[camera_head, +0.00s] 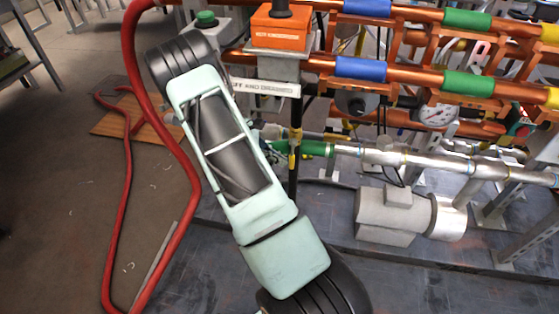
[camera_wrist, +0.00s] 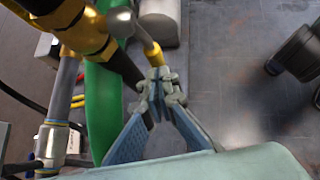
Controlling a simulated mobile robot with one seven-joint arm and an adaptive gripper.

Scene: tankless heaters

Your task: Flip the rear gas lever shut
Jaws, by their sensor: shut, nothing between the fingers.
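In the wrist view, a yellow lever-like bar (camera_wrist: 148,44) slants down from a silver rounded piece (camera_wrist: 120,22) beside brass pipe fittings (camera_wrist: 84,35). It looks like a gas lever, but I cannot tell for sure that it is the rear one. My gripper (camera_wrist: 158,84) is shut and empty, its fingertips at the lower end of the yellow bar. I cannot tell whether they touch it. A dark pipe (camera_wrist: 122,65) runs just left of the fingertips. In the head view my arm hides most of the gripper; yellow parts (camera_head: 293,152) show on a black upright pipe.
A green hose or pipe (camera_wrist: 102,110) runs close left of my gripper in the wrist view. In the head view, copper pipes (camera_head: 420,75) with coloured bands cross the upper right, and a silver pipe (camera_head: 430,160) runs below. A red hose (camera_head: 128,170) hangs at the left.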

